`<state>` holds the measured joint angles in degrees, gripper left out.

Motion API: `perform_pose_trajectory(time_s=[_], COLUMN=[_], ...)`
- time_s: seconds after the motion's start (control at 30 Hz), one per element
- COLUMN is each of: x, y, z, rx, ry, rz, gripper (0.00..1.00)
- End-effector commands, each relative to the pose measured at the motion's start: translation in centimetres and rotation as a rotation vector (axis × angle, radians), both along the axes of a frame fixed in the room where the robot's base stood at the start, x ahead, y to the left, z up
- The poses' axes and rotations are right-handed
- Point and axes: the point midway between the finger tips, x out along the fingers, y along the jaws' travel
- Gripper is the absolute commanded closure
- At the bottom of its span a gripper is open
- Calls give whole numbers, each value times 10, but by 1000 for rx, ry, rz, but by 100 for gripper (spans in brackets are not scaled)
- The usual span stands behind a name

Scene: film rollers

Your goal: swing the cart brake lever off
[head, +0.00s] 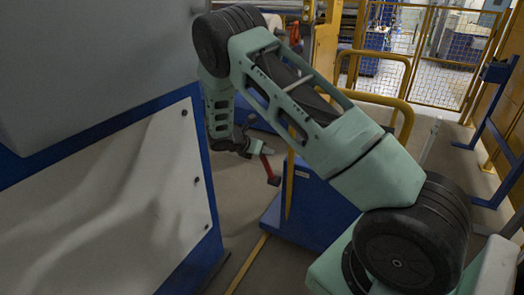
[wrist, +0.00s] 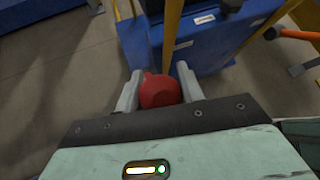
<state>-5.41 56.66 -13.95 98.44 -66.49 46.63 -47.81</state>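The brake lever is red. In the head view the lever (head: 269,170) slants down and right from my gripper (head: 257,149), beside the blue cart (head: 309,205). In the wrist view its rounded red end (wrist: 160,91) sits between the two pale fingers of my gripper (wrist: 158,80) and fills the gap, with a finger against each side. My gripper appears shut on it. The lever's pivot is not clear in either view. The blue cart body (wrist: 194,42) lies just beyond the fingertips in the wrist view.
A yellow post (head: 290,182) rises at the cart's side. A large panelled machine (head: 110,190) with blue edging stands close on the left. A yellow line (head: 247,264) crosses the floor between them. An orange bar (wrist: 297,35) shows at right in the wrist view.

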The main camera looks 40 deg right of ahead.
Motion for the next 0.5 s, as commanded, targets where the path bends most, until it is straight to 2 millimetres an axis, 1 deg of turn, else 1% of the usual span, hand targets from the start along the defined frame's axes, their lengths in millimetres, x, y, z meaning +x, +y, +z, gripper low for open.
perform_pose_trajectory(time_s=[0.03, 0.07, 0.37, 0.5], x=[-2, -2, -1, -3], y=[-2, -1, 1, 8], z=[-2, -2, -2, -8], rx=[-1, -1, 1, 1], ry=[4, 3, 2, 1], rz=[-3, -3, 0, 2], gripper=[49, 41, 41, 41])
